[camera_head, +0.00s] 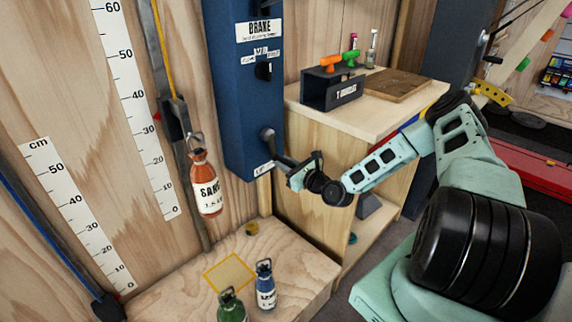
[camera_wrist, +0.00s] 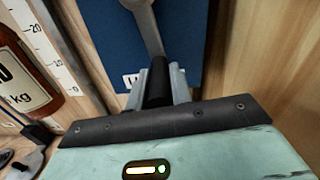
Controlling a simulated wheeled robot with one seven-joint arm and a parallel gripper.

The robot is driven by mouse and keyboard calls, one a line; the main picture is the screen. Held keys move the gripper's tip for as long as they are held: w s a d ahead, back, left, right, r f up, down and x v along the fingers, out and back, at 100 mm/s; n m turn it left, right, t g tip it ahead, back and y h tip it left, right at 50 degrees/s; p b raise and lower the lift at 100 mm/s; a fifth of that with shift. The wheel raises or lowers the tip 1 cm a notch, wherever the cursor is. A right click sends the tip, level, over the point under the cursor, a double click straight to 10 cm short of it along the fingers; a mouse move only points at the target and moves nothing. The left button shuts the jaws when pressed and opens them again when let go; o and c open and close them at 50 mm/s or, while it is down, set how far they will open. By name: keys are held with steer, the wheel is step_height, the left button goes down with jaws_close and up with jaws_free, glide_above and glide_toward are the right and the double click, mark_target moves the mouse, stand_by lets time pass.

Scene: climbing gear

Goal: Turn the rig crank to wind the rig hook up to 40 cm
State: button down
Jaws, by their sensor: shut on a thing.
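The rig crank (camera_head: 267,134) sticks out of the lower front of the blue rig box (camera_head: 238,90). My gripper (camera_head: 300,172) is shut on its handle, to the lower right of the hub. In the wrist view the black handle (camera_wrist: 158,88) lies between my fingers, with the grey crank arm (camera_wrist: 149,28) rising from it. The rig hook (camera_head: 195,141) hangs below a dark slider (camera_head: 175,118) and carries an orange weight (camera_head: 204,183) clear of the platform. A small red mark by the slider sits between 30 and 40 on the nearer cm scale (camera_head: 140,110).
Blue (camera_head: 265,285) and green (camera_head: 231,306) weights stand on the wooden platform (camera_head: 300,262) near a yellow square (camera_head: 229,272). A wooden cabinet (camera_head: 330,160) is close behind my gripper. A second scale (camera_head: 75,212) stands at left.

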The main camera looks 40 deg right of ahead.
steer(key=c, duration=1.3)
jaws_free()
steer(key=shift+a, duration=0.1)
steer(key=shift+o, duration=0.2)
steer(key=shift+s, duration=0.1)
steer(key=s+d, duration=0.2)
steer(key=s, duration=1.5)
steer(key=shift+d+b, duration=0.2)
steer(key=shift+b, duration=0.2)
steer(key=shift+s, duration=0.1)
